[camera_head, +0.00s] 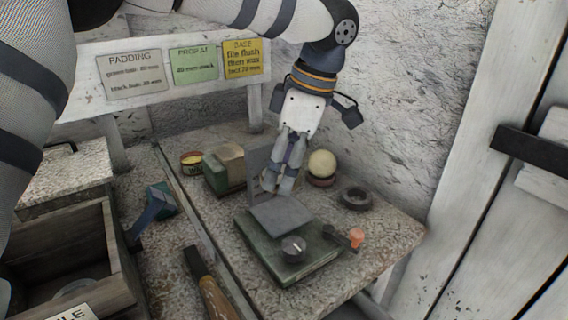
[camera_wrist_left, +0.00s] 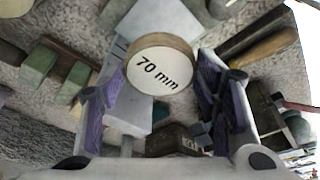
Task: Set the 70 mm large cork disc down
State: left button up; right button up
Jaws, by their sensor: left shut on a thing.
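The large cork disc (camera_wrist_left: 160,76) shows in the left wrist view, with a pale face marked "70 mm" and a brown rim. It sits between the purple-padded fingers of my left gripper (camera_wrist_left: 166,98), which is shut on it. In the head view my left gripper (camera_head: 278,184) points down just above the grey plate of a green-based device (camera_head: 325,272). My right gripper is not in view.
A cream ball (camera_head: 322,163), a dark ring (camera_head: 355,197), a green-and-tan block (camera_head: 224,169) and a tin (camera_head: 192,160) stand around the device. A wooden-handled tool (camera_head: 215,298) lies in front. A wooden crate (camera_head: 118,262) is at lower left.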

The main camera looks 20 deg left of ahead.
aim_at(279, 211)
pick_arm(q)
jog(key=shift+w+f, duration=0.1)
jog(key=shift+f, duration=2.75)
jog(key=shift+f, duration=0.65)
jog(key=o, duration=0.9)
jog(key=shift+c, duration=0.2)
jog(key=shift+r, duration=0.1)
jog(key=shift+r, duration=1.9)
